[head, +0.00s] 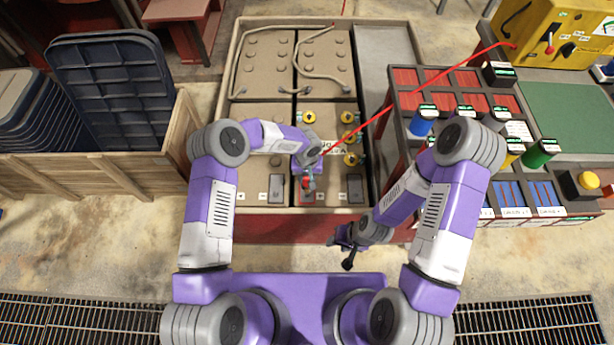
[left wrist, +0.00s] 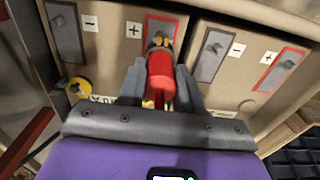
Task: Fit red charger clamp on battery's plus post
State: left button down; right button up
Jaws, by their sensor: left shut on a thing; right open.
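The red charger clamp (left wrist: 160,84) is between the fingers of my left gripper (left wrist: 160,90), which is shut on it. Its brass jaws (left wrist: 159,42) are over the red-bordered plate beside a plus label (left wrist: 134,29) on the tan battery (head: 265,130). The post there is hidden behind the jaws, so I cannot tell whether they grip it. In the head view the clamp (head: 306,183) is small, at the battery's near edge, under my left gripper (head: 308,172). My right gripper (head: 346,247) is open and empty, in front of the battery box.
Grey minus plates (left wrist: 64,32) flank the plus plate. A red cable (head: 400,94) runs from the yellow charger (head: 560,30) across the right-hand rack (head: 400,112) to the clamp. Yellow caps (head: 309,117) stand on the battery. A crate with dark trays (head: 112,75) is at left.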

pick_arm(q)
jog(key=shift+f, duration=0.1)
jog(key=shift+f+b, duration=3.45)
jog(key=shift+f, duration=0.2)
jog(key=shift+f, duration=0.1)
jog(key=c, duration=0.7)
grip_release()
jog(key=shift+s, duration=0.1)
notch_tip(320, 180, up, 8)
jog(key=p, duration=0.2)
jog(key=shift+f+p, duration=0.2)
jog(key=shift+p, duration=0.1)
